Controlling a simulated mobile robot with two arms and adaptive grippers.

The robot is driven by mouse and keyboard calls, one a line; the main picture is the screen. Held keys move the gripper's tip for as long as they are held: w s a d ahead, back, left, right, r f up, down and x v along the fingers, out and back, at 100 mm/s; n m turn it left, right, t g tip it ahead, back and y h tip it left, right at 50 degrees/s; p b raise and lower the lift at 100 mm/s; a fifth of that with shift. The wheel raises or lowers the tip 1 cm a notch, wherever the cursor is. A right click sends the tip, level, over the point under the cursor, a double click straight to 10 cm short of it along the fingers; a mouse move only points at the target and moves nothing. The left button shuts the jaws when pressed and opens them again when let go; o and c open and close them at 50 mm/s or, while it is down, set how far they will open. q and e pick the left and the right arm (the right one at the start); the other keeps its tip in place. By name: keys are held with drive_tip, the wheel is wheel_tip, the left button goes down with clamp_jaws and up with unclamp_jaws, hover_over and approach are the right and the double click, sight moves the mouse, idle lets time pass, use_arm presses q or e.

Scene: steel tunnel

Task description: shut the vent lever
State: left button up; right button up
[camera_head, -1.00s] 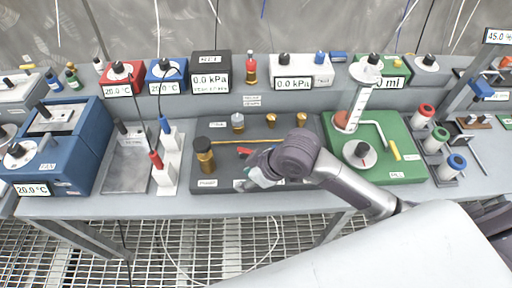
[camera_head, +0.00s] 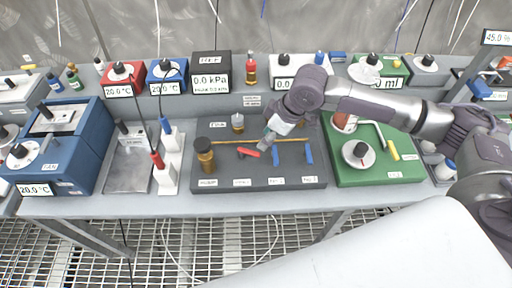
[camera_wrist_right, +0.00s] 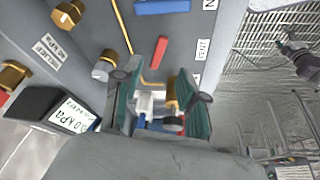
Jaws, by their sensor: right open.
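The red lever (camera_head: 248,152) is on the dark grey panel, beside the VENT label in the right wrist view. It lies slantwise, more along the yellow pipe (camera_head: 232,142) than across it. It also shows in the wrist view (camera_wrist_right: 160,52), ahead of the fingertips and clear of them. My right gripper (camera_head: 267,141) is above the panel, just right of and behind the red lever. In the wrist view its two fingers (camera_wrist_right: 160,95) are apart, with no object held between them. My left gripper is not in view.
Two blue levers, one near (camera_head: 273,155) and one farther right (camera_head: 308,154), stand across the pipe. A brass cylinder (camera_head: 205,157) rises at the panel's left. A green unit (camera_head: 375,170) stands right. The black pressure gauge (camera_head: 211,72) is behind.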

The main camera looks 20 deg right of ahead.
sight(254, 152)
drive_tip(key=x, duration=0.8)
drive_tip(key=shift+a+f+p, duration=0.1)
drive_tip(key=shift+f+p, duration=0.05)
drive_tip(key=shift+p, duration=0.25)
clamp_jaws()
